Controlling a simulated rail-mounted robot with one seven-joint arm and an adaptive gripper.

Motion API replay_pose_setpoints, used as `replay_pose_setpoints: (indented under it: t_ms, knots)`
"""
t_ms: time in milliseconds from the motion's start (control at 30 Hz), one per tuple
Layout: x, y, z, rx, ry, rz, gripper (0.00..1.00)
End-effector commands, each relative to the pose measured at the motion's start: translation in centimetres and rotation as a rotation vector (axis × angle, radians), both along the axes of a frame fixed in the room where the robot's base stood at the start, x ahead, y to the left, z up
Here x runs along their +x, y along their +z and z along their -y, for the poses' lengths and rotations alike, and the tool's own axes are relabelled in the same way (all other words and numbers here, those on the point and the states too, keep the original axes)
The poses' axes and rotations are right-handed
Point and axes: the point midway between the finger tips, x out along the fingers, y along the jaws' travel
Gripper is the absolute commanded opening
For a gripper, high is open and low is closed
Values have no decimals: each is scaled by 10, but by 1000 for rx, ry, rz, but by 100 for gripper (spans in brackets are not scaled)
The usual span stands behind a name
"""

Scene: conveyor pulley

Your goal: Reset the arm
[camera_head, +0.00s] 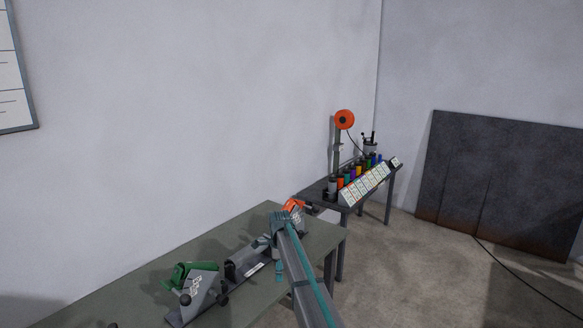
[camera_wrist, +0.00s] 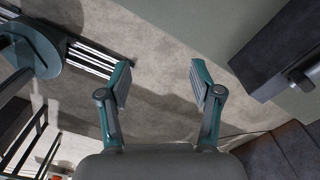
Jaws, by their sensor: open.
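My arm extends from the bottom of the head view up over the right part of a green-grey table (camera_head: 243,222). In the wrist view my gripper (camera_wrist: 160,84) is open, its two teal and grey fingers well apart, with nothing between them. Beyond the fingers there is bare floor (camera_wrist: 160,45). In the head view the fingers cannot be made out clearly.
On the table are a green part (camera_head: 190,272), a grey angled block (camera_head: 200,288) and a dark roller-like fixture (camera_head: 245,262). An orange item (camera_head: 293,205) shows behind my arm. A second table (camera_head: 320,192) holds coloured containers. A dark panel (camera_head: 500,180) leans at right.

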Motion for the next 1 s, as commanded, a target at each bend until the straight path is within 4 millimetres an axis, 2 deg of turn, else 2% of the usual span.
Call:
replay_pose_setpoints:
  t_ms: [33, 200, 267, 400, 500, 700, 1000]
  knots:
    - [-35, -20, 22, -1, 82, -5, 65]
    - [-116, -73, 81, 0, 428, -4, 65]
    - [-146, -89, 100, -1, 551, -4, 65]
    - [-217, -120, 139, 0, 839, -2, 65]
    - [-266, -136, 162, -2, 1036, 0, 65]
    - [-338, -154, 190, -3, 1337, 2, 65]
    - [-419, -164, 214, -5, 1657, 2, 65]
